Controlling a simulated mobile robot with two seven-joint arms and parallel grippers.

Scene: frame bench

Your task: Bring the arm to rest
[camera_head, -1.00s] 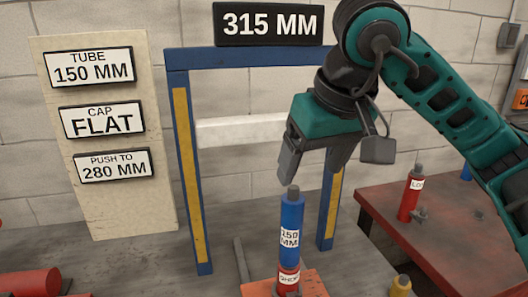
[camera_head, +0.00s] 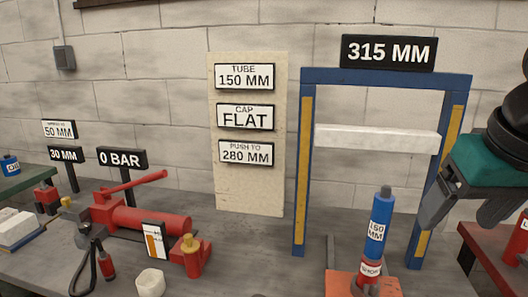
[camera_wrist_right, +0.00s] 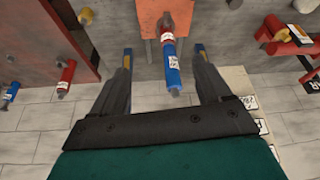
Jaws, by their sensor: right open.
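My right gripper (camera_head: 458,222) is at the right edge of the head view, its two dark fingers spread and empty. The right wrist view shows the open fingers (camera_wrist_right: 163,55) with nothing gripped between them. A blue tube (camera_head: 376,240) marked 150 MM stands upright on a red base piece (camera_head: 370,271) on an orange plate (camera_head: 340,284). The gripper is to the right of the tube and apart from it. In the right wrist view the blue tube (camera_wrist_right: 171,65) shows beyond the gap between the fingers. My left gripper is not in view.
A blue frame (camera_head: 304,180) with a white crossbar (camera_head: 375,139) stands behind the tube. A red pump (camera_head: 150,220) with a 0 BAR sign (camera_head: 122,158) is on the bench at left. A red table (camera_head: 492,262) is at right. A sign board (camera_head: 248,195) leans at the wall.

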